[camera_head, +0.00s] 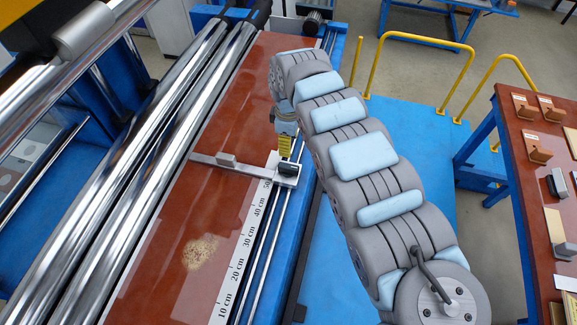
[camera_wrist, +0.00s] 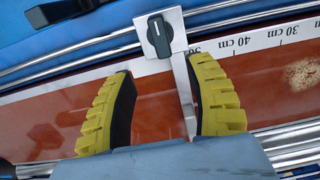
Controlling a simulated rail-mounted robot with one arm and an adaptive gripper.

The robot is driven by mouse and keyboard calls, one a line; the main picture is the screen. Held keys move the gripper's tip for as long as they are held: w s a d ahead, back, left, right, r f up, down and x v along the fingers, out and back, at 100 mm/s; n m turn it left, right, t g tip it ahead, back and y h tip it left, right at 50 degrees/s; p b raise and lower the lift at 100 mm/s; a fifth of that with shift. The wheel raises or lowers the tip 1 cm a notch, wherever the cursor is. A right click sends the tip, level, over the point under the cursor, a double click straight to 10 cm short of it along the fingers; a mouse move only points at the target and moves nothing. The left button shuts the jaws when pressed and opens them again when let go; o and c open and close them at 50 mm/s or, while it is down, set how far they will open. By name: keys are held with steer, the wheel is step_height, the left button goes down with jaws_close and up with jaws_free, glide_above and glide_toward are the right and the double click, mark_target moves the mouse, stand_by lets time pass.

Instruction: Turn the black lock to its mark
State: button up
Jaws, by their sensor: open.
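The black lock (camera_wrist: 160,35) is a dark round knob with a raised grip bar and a pale line on it. It sits on a light metal plate (camera_wrist: 181,22) of the slide beside the ruler. It also shows in the head view (camera_head: 288,169), small and just below my gripper (camera_head: 285,153). I cannot make out a separate mark on the plate.
A metal bar (camera_wrist: 184,95) runs from the plate across the red-brown board (camera_head: 190,220). A ruler strip (camera_head: 240,262) in cm runs along the board's edge, with rails (camera_head: 262,275) beside it. Shiny rollers (camera_head: 130,170) are at the left. A side table (camera_head: 530,170) is at the right.

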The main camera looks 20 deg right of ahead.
mark_target(288, 166)
step_height(288, 166, down, 12)
steer(key=shift+a+f, duration=0.1)
steer(key=shift+f, duration=0.45)
stand_by(0.3)
jaws_close()
